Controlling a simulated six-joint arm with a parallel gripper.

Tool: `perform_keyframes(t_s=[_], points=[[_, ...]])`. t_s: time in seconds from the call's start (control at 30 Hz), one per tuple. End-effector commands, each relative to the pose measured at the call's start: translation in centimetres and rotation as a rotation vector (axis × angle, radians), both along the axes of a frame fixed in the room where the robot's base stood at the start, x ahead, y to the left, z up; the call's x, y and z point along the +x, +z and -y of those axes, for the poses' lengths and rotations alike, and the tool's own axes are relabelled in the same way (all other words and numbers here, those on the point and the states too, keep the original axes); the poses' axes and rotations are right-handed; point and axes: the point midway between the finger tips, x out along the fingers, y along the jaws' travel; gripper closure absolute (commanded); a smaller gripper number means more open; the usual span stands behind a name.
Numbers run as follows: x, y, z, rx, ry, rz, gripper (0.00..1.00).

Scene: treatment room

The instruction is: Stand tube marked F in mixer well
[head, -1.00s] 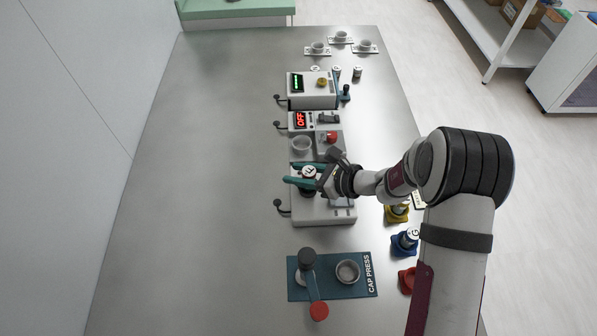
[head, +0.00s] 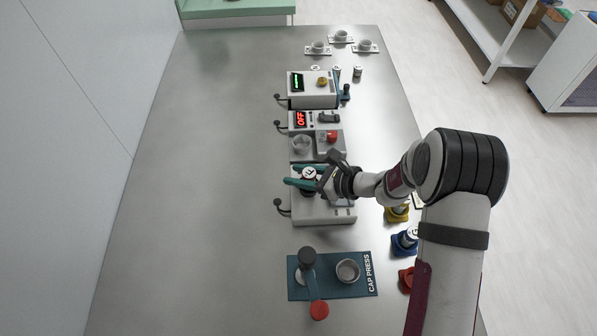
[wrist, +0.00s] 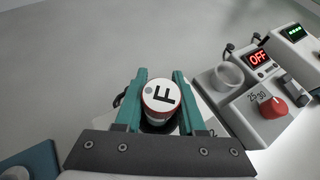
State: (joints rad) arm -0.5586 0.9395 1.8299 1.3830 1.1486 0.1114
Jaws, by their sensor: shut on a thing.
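The tube marked F (wrist: 162,96) has a white cap with a black F and a red edge, seen from above in the wrist view. My gripper (wrist: 158,92) is shut on it, with a teal finger on each side. In the head view, my gripper (head: 305,178) holds the tube (head: 309,173) over the nearest white machine (head: 325,214). A dark round part shows right below the tube; I cannot tell whether the tube touches it. The machine with the red OFF display (head: 300,119) has an empty round well (head: 301,145) and a red knob. No label reading mixer is legible.
A machine with a green display (head: 311,100) stands farther back. The blue cap press board (head: 335,290) is in front. Yellow (head: 397,214), blue (head: 404,244) and red (head: 407,280) holders line the right edge. The table's left side is clear.

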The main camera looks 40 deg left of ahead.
Motion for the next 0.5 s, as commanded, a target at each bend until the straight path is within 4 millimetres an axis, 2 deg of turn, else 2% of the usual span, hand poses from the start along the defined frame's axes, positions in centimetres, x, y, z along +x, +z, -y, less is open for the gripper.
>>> perform_keyframes(t_s=[0.13, 0.17, 0.2, 0.5], points=[[0.01, -0.30, -0.01, 0.000, 0.000, -0.001, 1.00], [0.01, -0.29, -0.01, 0.000, 0.000, -0.001, 0.58], [0.02, -0.28, -0.01, 0.000, 0.000, -0.001, 0.50], [0.04, -0.22, 0.09, 0.000, -0.001, 0.000, 0.49]])
